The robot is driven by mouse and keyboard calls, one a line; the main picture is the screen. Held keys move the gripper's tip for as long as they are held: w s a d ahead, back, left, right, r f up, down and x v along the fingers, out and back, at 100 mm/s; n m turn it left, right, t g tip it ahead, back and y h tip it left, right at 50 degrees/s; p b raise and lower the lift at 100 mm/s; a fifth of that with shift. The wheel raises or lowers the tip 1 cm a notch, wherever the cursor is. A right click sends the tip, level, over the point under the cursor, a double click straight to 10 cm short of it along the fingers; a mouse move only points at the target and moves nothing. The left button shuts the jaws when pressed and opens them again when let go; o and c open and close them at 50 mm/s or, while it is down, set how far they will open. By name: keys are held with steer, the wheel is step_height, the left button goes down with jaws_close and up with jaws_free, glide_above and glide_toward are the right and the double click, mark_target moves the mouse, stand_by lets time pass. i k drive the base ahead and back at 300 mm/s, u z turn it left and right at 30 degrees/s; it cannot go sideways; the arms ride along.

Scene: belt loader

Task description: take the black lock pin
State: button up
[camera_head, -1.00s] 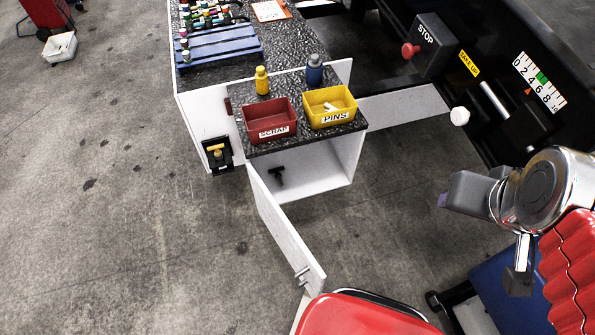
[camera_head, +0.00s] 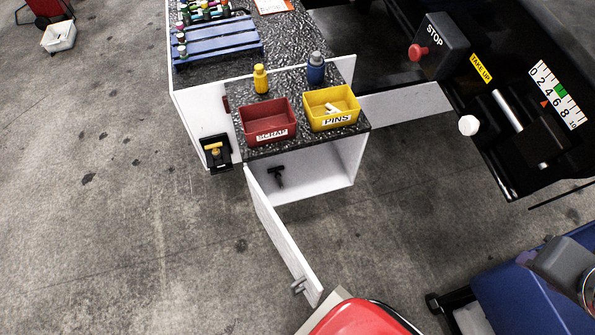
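A small black T-shaped piece, which looks like the black lock pin (camera_head: 277,176), is inside the open white cabinet (camera_head: 325,178), near its left side. The cabinet door (camera_head: 282,238) is swung open toward the front left. The pin appears apart from the door. My gripper's fingers do not show. Only a grey part of my arm shows at the lower right edge, far from the cabinet.
A red SCRAP bin (camera_head: 269,132) and a yellow PINS bin (camera_head: 334,121) with white pieces stand on the cabinet top. Yellow (camera_head: 261,79) and blue (camera_head: 316,69) bottles stand behind. A black machine (camera_head: 500,120) is at right.

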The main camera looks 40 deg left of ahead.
mark_target(278, 175)
steer(key=z, duration=0.85)
steer(key=k, duration=1.35)
steer(key=u, duration=1.55)
steer(key=i, duration=0.15)
steer(key=u, duration=0.15)
